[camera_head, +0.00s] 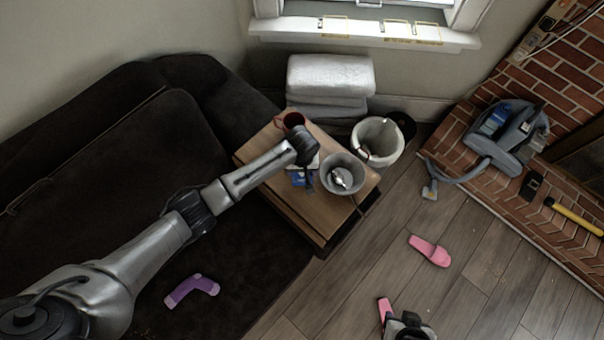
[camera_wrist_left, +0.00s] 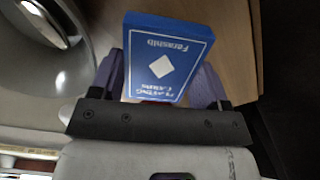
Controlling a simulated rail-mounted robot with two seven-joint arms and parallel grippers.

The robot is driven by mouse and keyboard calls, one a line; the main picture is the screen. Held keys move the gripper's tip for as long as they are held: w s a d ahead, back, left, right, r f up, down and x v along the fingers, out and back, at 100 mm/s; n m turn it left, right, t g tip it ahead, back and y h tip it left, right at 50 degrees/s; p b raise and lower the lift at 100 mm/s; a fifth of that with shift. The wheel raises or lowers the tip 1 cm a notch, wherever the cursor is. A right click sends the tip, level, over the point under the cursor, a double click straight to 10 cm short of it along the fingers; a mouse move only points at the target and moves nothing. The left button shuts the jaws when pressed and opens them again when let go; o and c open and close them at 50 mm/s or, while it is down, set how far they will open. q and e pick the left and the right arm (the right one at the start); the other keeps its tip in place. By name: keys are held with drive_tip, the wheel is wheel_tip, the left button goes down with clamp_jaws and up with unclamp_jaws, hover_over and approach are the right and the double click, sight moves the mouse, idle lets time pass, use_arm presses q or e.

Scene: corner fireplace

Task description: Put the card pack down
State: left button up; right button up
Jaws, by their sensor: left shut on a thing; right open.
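The card pack (camera_wrist_left: 168,52) is a blue box with a white diamond and white lettering. It sits between the two fingers of my left gripper (camera_wrist_left: 163,85), which is shut on it. In the head view my left gripper (camera_head: 305,182) is over the small wooden table (camera_head: 325,219), just left of the metal bowl (camera_head: 342,174). The card pack (camera_head: 297,178) is partly hidden there by my wrist. I cannot tell whether it touches the tabletop. My right gripper (camera_head: 408,327) is open at the bottom edge, over the floor.
A dark red mug (camera_head: 291,121) stands at the table's back. The bowl holds something shiny. A white bin (camera_head: 378,142) and folded towels (camera_head: 330,77) are behind. A dark sofa (camera_head: 130,150) with a purple sock (camera_head: 192,289) is left. A pink slipper (camera_head: 429,251) lies on the floor.

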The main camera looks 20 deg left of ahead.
sight(302, 174)
use_arm(q)
drive_tip(key=shift+f+b, duration=0.75)
drive_tip(key=shift+f, duration=1.1)
drive_tip(key=shift+f, duration=0.1)
drive_tip(key=o, duration=0.7)
drive_tip(key=shift+c, duration=0.2)
wheel_tip(302, 174, up, 10)
drive_tip(key=p, duration=0.4)
drive_tip(key=shift+r, duration=1.15)
